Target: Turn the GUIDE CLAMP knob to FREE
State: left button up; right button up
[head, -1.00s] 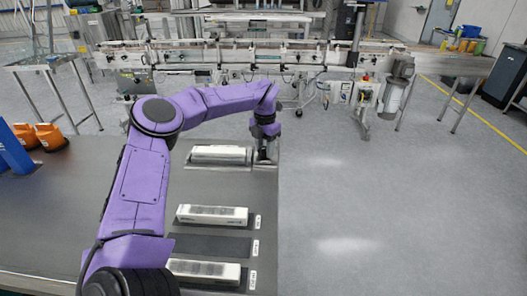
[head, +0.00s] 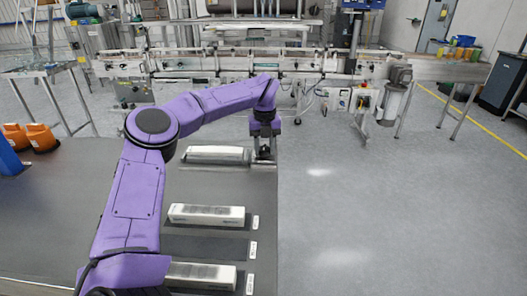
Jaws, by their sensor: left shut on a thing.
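The GUIDE CLAMP knob cannot be made out; no label in view is readable enough to show it. The long conveyor (head: 200,62) with its guide rails runs across the back, beyond the dark table. My left gripper (head: 262,158) points down at the table's right edge, just right of the farthest white long box (head: 214,153). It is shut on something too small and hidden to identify. My right gripper is not in view.
Two more white boxes (head: 207,214) (head: 203,275) lie nearer on the dark table (head: 60,215), with small white labels beside them. Orange containers (head: 40,137) stand at the left. Grey floor (head: 370,210) is open to the right.

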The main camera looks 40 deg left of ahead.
aim_at(264, 149)
pick_arm(q)
jog(key=shift+n, duration=0.6)
jog(key=o, duration=1.1)
jog(key=shift+a, duration=0.15)
jog(key=shift+c, duration=0.2)
notch_tip(264, 149, up, 10)
jog(key=shift+r+p, duration=0.2)
jog(key=shift+p, duration=0.15)
